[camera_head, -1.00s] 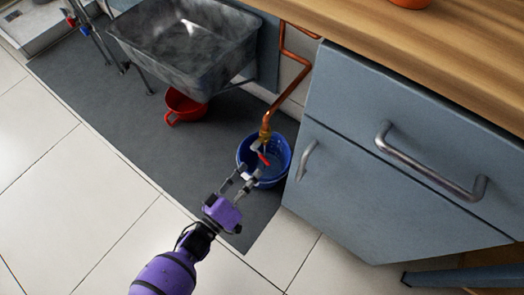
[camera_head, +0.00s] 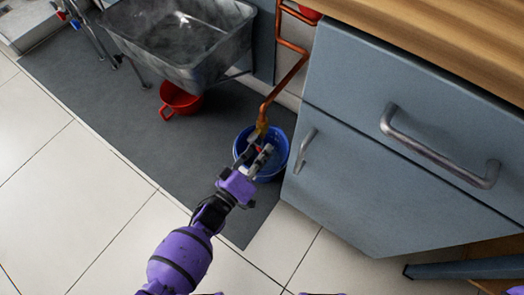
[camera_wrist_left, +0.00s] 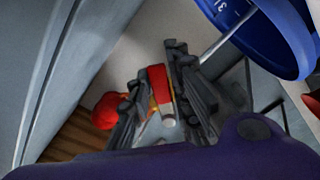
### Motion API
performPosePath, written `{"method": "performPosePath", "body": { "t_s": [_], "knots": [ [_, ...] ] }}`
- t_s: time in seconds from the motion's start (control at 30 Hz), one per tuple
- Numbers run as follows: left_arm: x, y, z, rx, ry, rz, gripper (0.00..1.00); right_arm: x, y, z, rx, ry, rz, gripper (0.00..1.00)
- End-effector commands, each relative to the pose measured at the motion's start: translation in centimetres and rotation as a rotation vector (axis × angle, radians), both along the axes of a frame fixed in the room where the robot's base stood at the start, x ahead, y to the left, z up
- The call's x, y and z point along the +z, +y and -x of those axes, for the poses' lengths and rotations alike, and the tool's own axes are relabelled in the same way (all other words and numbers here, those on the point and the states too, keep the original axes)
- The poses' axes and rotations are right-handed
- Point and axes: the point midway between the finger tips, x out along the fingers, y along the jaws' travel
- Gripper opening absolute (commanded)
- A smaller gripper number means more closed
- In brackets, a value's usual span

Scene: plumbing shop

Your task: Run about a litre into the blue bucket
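The blue bucket (camera_head: 284,152) stands on the dark mat below a copper pipe that ends in a brass tap (camera_head: 262,129). In the left wrist view the bucket (camera_wrist_left: 285,38) is at the top right, with a white mark on its wall. A pale straight streak runs toward the bucket there; it looks like water, but I cannot be sure. My left gripper (camera_head: 262,152) is at the tap, over the bucket. In the wrist view its fingers (camera_wrist_left: 160,100) are apart on either side of the red tap lever (camera_wrist_left: 158,82); firm contact is not clear. My right gripper is out of view.
A grey cabinet (camera_head: 365,185) with metal handles stands close to the right of the bucket, under a wooden worktop (camera_head: 440,45). The tiled floor at left is clear.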

Motion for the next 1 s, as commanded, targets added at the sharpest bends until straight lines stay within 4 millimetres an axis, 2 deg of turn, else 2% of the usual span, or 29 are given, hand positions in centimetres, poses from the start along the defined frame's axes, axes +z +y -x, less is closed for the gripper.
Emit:
{"method": "performPosePath", "body": {
  "t_s": [0.03, 0.1, 0.57, 1.0],
  "knots": [
    [0.0, 0.0, 0.0, 0.0, 0.0, 0.0, 0.07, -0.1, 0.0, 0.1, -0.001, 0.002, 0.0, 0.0],
    [0.0, 0.0, 0.0, 0.0, 0.0, 0.0, 0.0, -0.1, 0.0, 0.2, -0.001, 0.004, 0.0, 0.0],
    [0.1, 0.0, 0.1, -0.001, 0.01, 0.015, 0.0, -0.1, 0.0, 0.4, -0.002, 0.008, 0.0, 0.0],
    [1.6, -0.5, 0.4, -0.001, 0.166, 0.228, 0.0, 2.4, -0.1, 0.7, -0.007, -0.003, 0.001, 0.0]
  ]
}}
